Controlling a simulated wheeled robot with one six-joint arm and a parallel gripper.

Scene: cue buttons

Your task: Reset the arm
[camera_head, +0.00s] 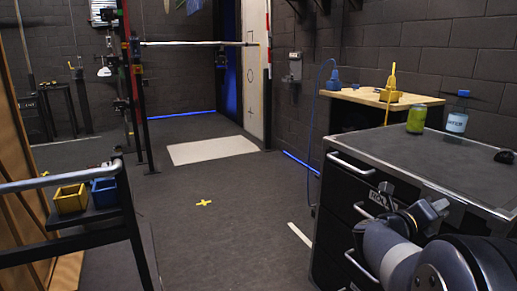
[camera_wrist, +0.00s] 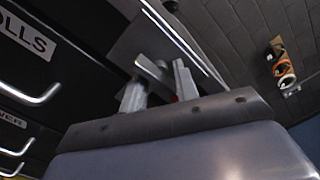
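My arm reaches in from the lower right of the head view. My gripper (camera_head: 428,212) is at the front of the dark tool cabinet (camera_head: 440,160), near its top edge. In the wrist view, the two grey fingers of my gripper (camera_wrist: 160,88) stand apart, with a gap between them. I see nothing held there. The cabinet's drawers and bright handles (camera_wrist: 30,97) fill the left of the wrist view.
A green jar (camera_head: 417,119), a white-labelled bottle (camera_head: 457,121) and a small black object (camera_head: 505,157) stand on the cabinet. A wooden table (camera_head: 362,97) is behind. Yellow (camera_head: 71,199) and blue bins sit on a cart at left. The middle floor is clear.

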